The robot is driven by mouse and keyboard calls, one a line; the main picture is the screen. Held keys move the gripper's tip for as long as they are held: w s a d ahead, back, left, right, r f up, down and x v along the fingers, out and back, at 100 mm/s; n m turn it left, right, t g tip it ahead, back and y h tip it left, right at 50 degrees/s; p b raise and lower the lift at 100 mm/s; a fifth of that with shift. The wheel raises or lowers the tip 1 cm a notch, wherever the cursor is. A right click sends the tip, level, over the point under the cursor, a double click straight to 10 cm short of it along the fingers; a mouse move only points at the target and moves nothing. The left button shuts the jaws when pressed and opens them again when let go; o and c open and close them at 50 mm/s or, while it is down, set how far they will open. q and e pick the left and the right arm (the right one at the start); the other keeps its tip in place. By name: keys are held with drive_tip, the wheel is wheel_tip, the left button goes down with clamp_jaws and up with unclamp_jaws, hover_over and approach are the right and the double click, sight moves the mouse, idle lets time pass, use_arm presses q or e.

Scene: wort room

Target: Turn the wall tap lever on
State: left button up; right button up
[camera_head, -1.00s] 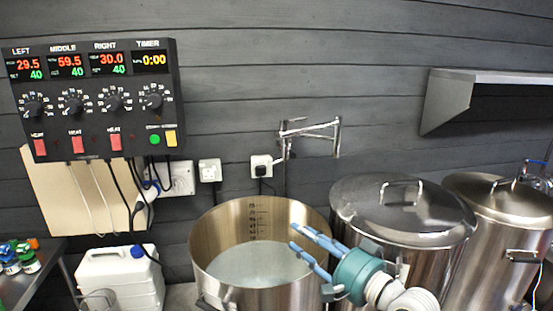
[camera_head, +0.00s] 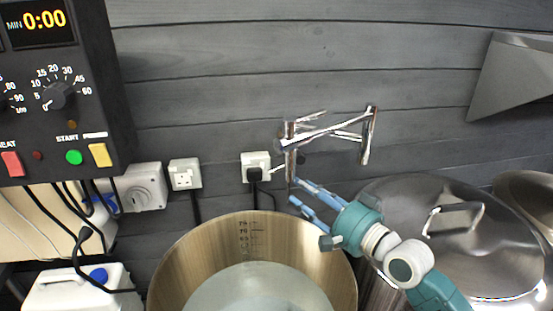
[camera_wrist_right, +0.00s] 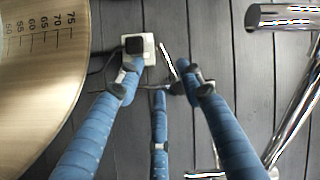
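The wall tap (camera_head: 325,135) is a chrome, jointed swing spout on the dark plank wall, above and behind the open pot. A thin pale bar (camera_head: 277,169), seemingly its lever, sticks out left of its upright pipe, beside the black plug. In the right wrist view, this bar (camera_wrist_right: 168,60) lies between the fingertips, and chrome tubes fill the right side. My right gripper (camera_head: 294,191) has blue fingers, spread and empty, close below the tap's upright pipe; it also shows in the right wrist view (camera_wrist_right: 162,88). Contact with the bar cannot be told. My left gripper is not in view.
The open steel pot (camera_head: 170,272) holds pale liquid below the tap. A lidded pot (camera_head: 400,215) stands right, under my right arm. A socket with a black plug (camera_head: 256,172) is left of the tap. The control box (camera_head: 100,110) hangs left.

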sight(276, 171)
drive_tip(key=p+x, duration=0.1)
drive_tip(key=x, duration=0.1)
drive_tip(key=r+x, duration=0.1)
drive_tip(key=x, duration=0.1)
drive_tip(key=shift+w+a+p, duration=0.15)
drive_tip(key=shift+p, duration=0.2)
drive_tip(key=x, duration=0.4)
drive_tip(key=f+p+x, duration=0.1)
drive_tip(key=x, duration=0.1)
drive_tip(key=shift+w+a+r, duration=0.1)
drive_tip(key=shift+w, duration=0.15)
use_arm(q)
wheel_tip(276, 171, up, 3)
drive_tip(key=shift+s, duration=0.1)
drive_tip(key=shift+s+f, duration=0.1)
use_arm(e)
clamp_jaws()
